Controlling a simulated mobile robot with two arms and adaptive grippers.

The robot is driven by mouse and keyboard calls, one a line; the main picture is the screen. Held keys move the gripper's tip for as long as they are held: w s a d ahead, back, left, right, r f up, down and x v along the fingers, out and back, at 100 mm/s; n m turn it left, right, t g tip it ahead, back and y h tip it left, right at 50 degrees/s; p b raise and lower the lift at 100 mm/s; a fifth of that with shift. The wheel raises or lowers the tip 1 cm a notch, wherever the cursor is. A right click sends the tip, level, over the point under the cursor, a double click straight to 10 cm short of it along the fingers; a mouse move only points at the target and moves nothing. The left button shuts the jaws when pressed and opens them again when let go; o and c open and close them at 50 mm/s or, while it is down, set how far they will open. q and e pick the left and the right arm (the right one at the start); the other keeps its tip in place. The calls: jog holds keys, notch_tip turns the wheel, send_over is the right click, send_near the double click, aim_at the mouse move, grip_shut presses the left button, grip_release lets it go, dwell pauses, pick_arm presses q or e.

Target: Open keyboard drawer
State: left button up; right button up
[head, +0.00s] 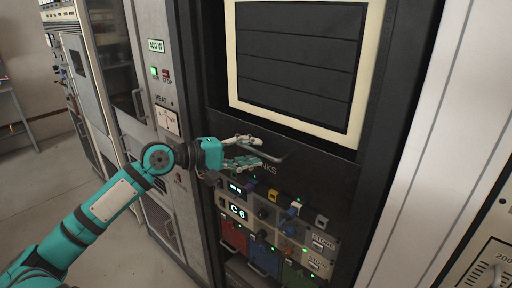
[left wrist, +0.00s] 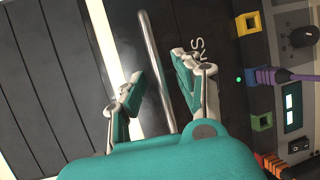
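The keyboard drawer front (head: 312,174) is a dark panel below the cream-framed dark screen panel (head: 295,62). It looks flush with the rack. Its handle (head: 268,149) is a grey bar, and in the left wrist view the handle (left wrist: 153,50) runs between my fingers. My left gripper (head: 256,153) is open at the handle, with one finger on each side of the bar. In the left wrist view the left gripper (left wrist: 157,76) shows a gap on both sides of the bar. My right gripper is in neither view.
Below the drawer is a panel of knobs, coloured connectors and displays (head: 275,225), close under my gripper. A white cabinet side (head: 425,130) stands to the right. Open floor (head: 60,190) lies at the left.

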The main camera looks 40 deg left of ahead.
pick_arm(q)
jog(key=shift+x, duration=0.85)
grip_shut()
